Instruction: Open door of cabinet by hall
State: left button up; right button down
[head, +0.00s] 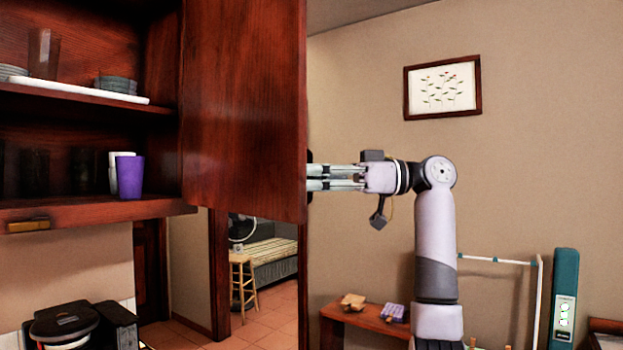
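The wall cabinet (80,208) is at the upper left, with its dark red wood door (243,110) swung open toward the right. Its shelves are in plain view. My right gripper (314,178) is at the door's free edge, level with its lower part, pointing left. Its fingertips are mostly hidden by the door edge, so I cannot tell whether they touch the door or how far apart they are. My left gripper is not in view.
A purple cup (130,177), dark glasses and stacked plates (115,84) stand inside the cabinet. A coffee maker (64,322) is below. A doorway with a wooden stool (242,282) lies beyond. A low wooden bench (362,317) stands behind my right arm.

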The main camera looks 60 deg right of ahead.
jog(key=c, duration=1.7)
grip_release()
jog(key=shift+a, duration=0.1)
jog(key=v, duration=1.2)
jog(key=shift+w, duration=0.1)
